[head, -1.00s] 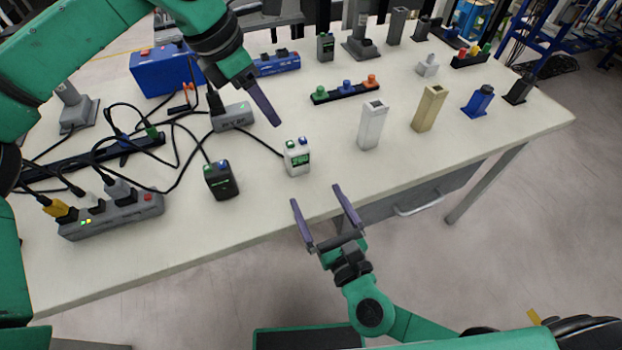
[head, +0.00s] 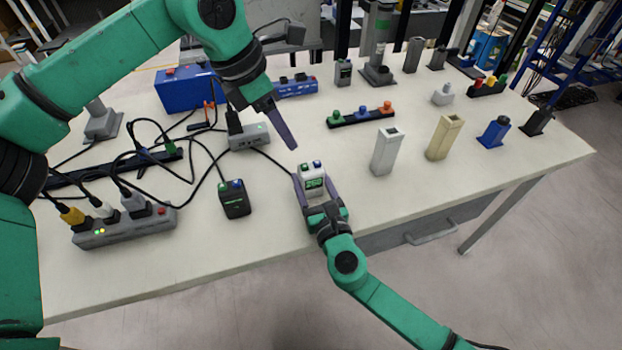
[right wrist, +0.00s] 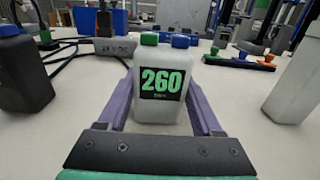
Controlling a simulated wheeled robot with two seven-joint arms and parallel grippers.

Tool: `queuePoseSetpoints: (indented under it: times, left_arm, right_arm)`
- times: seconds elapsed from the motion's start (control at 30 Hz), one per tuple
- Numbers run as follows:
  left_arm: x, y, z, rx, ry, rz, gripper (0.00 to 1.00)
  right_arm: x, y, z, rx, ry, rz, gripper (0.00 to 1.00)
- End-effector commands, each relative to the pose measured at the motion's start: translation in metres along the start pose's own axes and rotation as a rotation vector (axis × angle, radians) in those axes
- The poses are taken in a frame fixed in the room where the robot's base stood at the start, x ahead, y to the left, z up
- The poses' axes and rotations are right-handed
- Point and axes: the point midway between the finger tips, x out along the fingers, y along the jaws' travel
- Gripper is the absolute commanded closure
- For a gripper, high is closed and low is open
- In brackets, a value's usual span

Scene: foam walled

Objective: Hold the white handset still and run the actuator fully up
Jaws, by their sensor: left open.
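The white handset (head: 313,183) stands upright near the table's front edge, with a green and a blue button on top. In the right wrist view its display reads 260 in green (right wrist: 162,83). My right gripper (head: 318,196) has one finger on each side of the handset; whether both fingers press on it cannot be told. My left gripper (head: 293,146) is above and just left of the handset, pointing down near its buttons and touching nothing visible. A grey column on a base (head: 378,72) stands at the back; I cannot tell whether it is the actuator.
A black handset (head: 235,200) stands to the left. A grey power box (head: 249,136), a power strip (head: 125,228) and loose black cables fill the left side. A white block (head: 386,152) and a tan block (head: 444,138) stand to the right. The front right table surface is clear.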

Motion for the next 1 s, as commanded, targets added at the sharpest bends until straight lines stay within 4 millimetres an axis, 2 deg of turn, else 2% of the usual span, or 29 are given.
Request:
queuePoseSetpoints:
  times: [0.03, 0.1, 0.13, 0.2, 0.27, 1.0]
  left_arm:
    - [0.0, 0.0, 0.0, 0.0, 0.0, 0.0, 0.5]
    - [0.0, 0.0, 0.0, 0.0, 0.0, 0.0, 0.5]
    - [0.0, 0.0, 0.0, 0.0, 0.0, 0.0, 0.54]
    - [0.0, 0.0, 0.0, 0.0, 0.0, 0.0, 0.81]
    - [0.0, 0.0, 0.0, 0.0, 0.0, 0.0, 1.0]
    - [0.0, 0.0, 0.0, 0.0, 0.0, 0.0, 1.0]
  right_arm:
    - [-0.0001, -0.0001, -0.0001, 0.0, 0.0, 0.0, 0.65]
    - [-0.0002, -0.0001, -0.0001, 0.0, 0.0, 0.0, 0.92]
    - [-0.0002, -0.0001, -0.0001, 0.0, 0.0, 0.0, 0.96]
    - [-0.0003, -0.0001, -0.0001, 0.0, 0.0, 0.0, 0.96]
    - [-0.0003, -0.0001, -0.0001, 0.0, 0.0, 0.0, 0.96]
    - [-0.0004, -0.0001, -0.0004, 0.0, 0.001, 0.0, 0.96]
